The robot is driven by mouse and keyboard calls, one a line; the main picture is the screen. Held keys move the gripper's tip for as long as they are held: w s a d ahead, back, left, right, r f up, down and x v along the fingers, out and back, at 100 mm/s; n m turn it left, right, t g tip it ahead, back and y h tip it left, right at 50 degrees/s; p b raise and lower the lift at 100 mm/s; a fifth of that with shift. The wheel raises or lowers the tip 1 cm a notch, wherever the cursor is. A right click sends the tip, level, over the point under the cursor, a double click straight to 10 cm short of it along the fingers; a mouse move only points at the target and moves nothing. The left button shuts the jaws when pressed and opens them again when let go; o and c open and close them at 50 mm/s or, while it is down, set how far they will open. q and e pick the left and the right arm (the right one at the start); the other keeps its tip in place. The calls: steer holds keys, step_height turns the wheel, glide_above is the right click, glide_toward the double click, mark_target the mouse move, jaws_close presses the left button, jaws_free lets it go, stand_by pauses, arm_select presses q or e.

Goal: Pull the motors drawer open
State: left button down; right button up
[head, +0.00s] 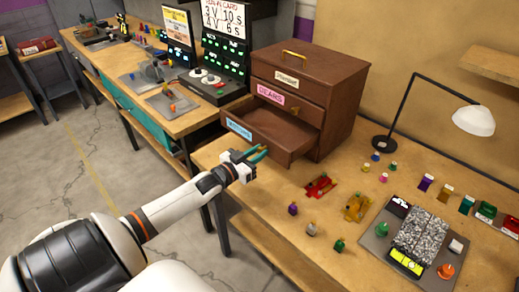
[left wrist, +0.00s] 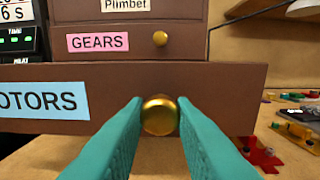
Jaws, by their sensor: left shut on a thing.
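The motors drawer (head: 277,145) is the bottom drawer of a brown wooden cabinet (head: 335,92). It stands well out from the cabinet, with its inside partly showing in the head view. In the left wrist view its front (left wrist: 230,90) carries a blue label (left wrist: 40,101) reading "MOTORS", cut off at the left edge. My left gripper (head: 262,151), with teal fingers, is at the drawer front. In the left wrist view the fingers (left wrist: 160,108) are shut on the round brass knob (left wrist: 160,117), one on each side. My right gripper is not in view.
The gears drawer (head: 285,101) above is shut. Small coloured pegs, a red part (head: 320,186), a yellow part (head: 357,207) and a grey board (head: 415,243) lie on the workbench to the right. A lamp (head: 472,121) stands behind them. Another bench stands left.

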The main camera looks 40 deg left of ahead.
arm_select(q)
steer(key=c, duration=1.2)
jaws_free()
steer(key=shift+s, duration=0.1)
steer(key=shift+s, duration=0.3)
steer(key=s+a, duration=0.1)
steer(key=s, duration=1)
steer(key=shift+b, duration=0.45)
